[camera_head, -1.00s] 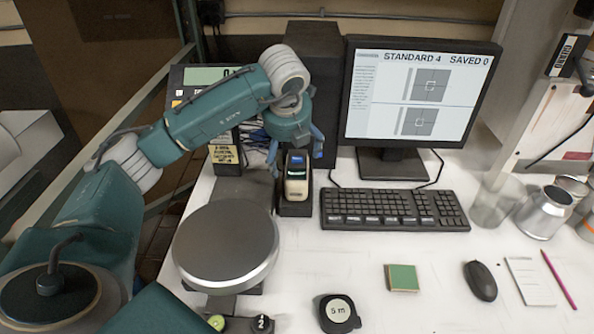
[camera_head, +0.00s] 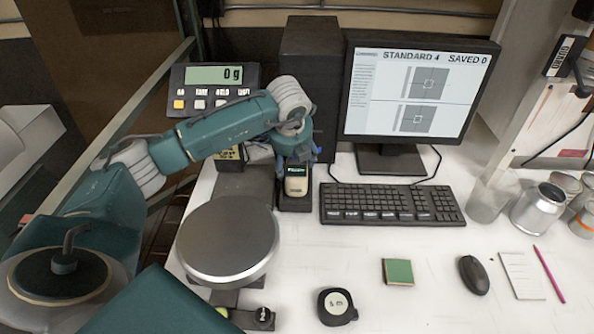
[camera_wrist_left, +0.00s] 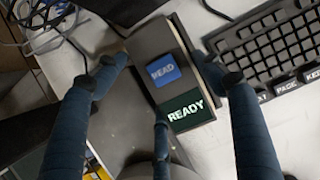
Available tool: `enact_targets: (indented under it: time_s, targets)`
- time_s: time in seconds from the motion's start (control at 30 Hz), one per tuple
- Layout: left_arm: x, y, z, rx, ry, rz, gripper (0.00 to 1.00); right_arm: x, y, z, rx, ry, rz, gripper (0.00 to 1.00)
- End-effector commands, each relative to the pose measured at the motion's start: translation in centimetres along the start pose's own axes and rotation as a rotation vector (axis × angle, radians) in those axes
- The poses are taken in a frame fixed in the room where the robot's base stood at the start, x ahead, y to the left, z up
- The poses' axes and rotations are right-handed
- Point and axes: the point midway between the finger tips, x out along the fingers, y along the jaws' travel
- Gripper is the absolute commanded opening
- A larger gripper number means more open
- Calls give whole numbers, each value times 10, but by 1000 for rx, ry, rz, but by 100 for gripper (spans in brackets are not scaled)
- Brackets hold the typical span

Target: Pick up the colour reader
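The colour reader (camera_head: 296,186) is a small upright device, pale at the front, in a dark holder (camera_head: 295,204) left of the keyboard. In the left wrist view the reader (camera_wrist_left: 182,106) shows a blue READ button and a dark green READY screen. My left gripper (camera_head: 296,153) is just above the reader and hides its upper part in the head view. In the left wrist view its blue fingers are spread around the reader, with gaps at the sides; whether any finger touches it I cannot tell. My right gripper is not in view.
A round scale plate (camera_head: 228,240) stands in front left of the reader, its display (camera_head: 213,76) behind. The keyboard (camera_head: 392,203) is close on the right, and a dark computer tower (camera_head: 310,70) is behind. A tape measure (camera_head: 337,306) and green square (camera_head: 397,271) lie nearer.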

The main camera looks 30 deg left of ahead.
Motion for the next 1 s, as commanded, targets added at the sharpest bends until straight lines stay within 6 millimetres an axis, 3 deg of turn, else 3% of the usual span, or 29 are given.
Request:
enact_targets:
  time_s: [0.03,0.17,0.63,0.83,1.0]
  targets:
    - [0,0,0,0,0,0,43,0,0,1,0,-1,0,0]
    - [0,0,0,-1,0,0,17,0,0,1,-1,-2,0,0]
    - [-14,-1,8,-4,-7,-5,17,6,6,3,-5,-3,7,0]
    - [-46,-2,22,-4,-10,-7,17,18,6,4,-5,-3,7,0]
    - [-90,-2,40,-5,-11,-9,17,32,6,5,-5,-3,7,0]
